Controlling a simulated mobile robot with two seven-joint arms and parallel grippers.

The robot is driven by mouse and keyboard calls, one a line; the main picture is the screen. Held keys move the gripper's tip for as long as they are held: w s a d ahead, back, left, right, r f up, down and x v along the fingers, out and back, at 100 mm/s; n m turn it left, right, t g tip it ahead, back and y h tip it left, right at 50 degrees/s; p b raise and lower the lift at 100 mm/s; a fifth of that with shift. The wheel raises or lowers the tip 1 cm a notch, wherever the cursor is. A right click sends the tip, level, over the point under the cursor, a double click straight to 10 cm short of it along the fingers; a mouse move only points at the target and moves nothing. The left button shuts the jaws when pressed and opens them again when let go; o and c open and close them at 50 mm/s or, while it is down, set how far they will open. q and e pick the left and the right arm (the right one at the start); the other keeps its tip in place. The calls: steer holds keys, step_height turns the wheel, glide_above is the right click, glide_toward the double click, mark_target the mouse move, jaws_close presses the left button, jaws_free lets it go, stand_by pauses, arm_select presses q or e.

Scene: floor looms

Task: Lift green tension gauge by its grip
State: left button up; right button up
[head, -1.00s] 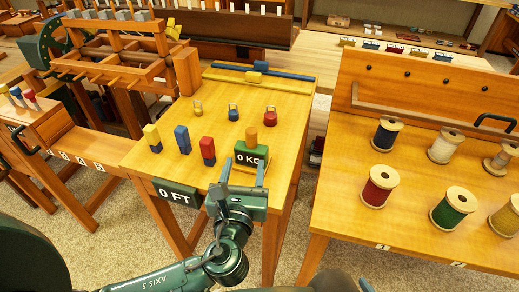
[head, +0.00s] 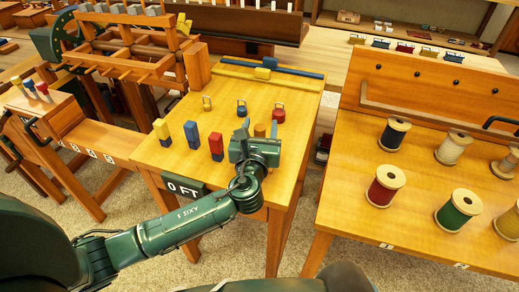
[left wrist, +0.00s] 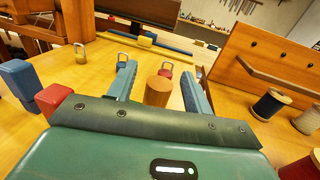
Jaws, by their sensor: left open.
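The green tension gauge stands near the front right corner of the small wooden table. Only its round wooden grip shows, in the head view (head: 260,130) and in the left wrist view (left wrist: 158,92); its green body is hidden behind my gripper. My left gripper (head: 260,128) is open. In the left wrist view its two blue-grey fingers (left wrist: 160,88) stand on either side of the grip, with gaps visible. I cannot tell how low the fingers reach. My right gripper is not in view.
Yellow, blue and red blocks (head: 191,135) stand left of my gripper. Small ringed weights (head: 241,107) sit behind them. A blue bar with a yellow slider (head: 266,70) lies along the table's back. A rack table with thread spools (head: 386,186) stands at the right.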

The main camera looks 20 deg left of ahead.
arm_select(q)
steer(key=shift+c, duration=0.2)
jaws_close()
stand_by(0.3)
